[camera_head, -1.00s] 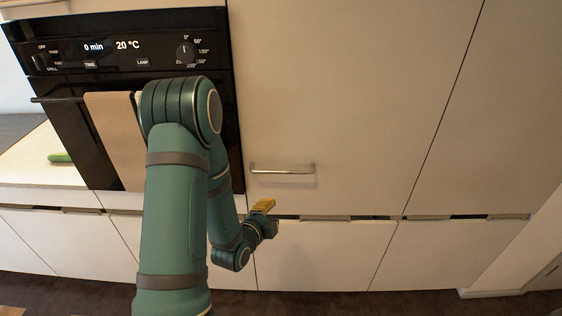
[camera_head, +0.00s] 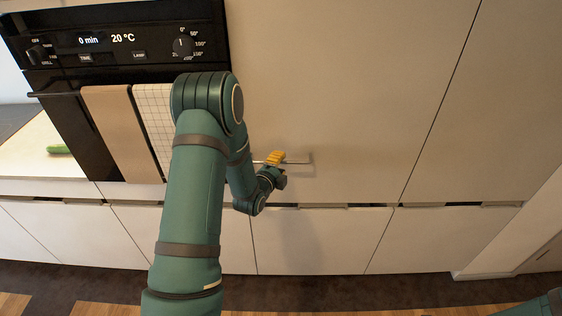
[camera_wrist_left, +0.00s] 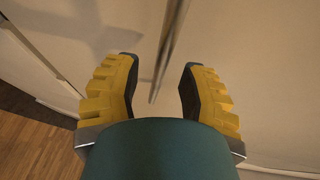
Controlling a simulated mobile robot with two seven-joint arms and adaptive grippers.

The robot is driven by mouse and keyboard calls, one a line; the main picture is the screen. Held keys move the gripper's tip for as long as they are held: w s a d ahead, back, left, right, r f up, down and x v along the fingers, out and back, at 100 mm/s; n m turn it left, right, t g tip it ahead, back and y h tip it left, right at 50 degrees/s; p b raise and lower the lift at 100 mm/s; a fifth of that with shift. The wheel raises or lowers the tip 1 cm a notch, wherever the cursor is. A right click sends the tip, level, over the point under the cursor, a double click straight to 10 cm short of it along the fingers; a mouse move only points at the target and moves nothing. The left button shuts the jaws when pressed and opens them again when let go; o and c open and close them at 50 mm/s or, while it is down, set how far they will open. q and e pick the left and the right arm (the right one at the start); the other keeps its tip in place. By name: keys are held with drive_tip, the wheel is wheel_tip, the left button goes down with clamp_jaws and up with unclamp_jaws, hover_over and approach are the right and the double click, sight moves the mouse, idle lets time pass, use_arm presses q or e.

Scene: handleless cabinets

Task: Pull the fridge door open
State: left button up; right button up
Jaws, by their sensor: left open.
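The fridge door (camera_head: 345,90) is a tall pale panel right of the oven, and it is flush with the panel beside it. Its slim metal bar handle (camera_head: 300,162) sits near the door's lower edge, partly hidden by my left gripper (camera_head: 278,158). In the left wrist view, my left gripper (camera_wrist_left: 160,90) is open, with yellow fingers spread apart. The handle (camera_wrist_left: 168,45) shows there as a thin bar, its near end lying between the fingertips with space on both sides. I cannot tell whether a finger touches it. My right gripper is not in view.
The black oven (camera_head: 120,40) stands left of the door, with a brown towel (camera_head: 118,130) and a checked towel (camera_head: 154,120) hanging on its handle. Low drawers (camera_head: 320,240) run beneath. The wooden floor in front looks clear.

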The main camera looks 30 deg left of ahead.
use_arm(q)
drive_tip(key=shift+x, duration=0.8)
drive_tip(key=shift+o, duration=0.2)
clamp_jaws()
drive_tip(key=shift+s, duration=0.1)
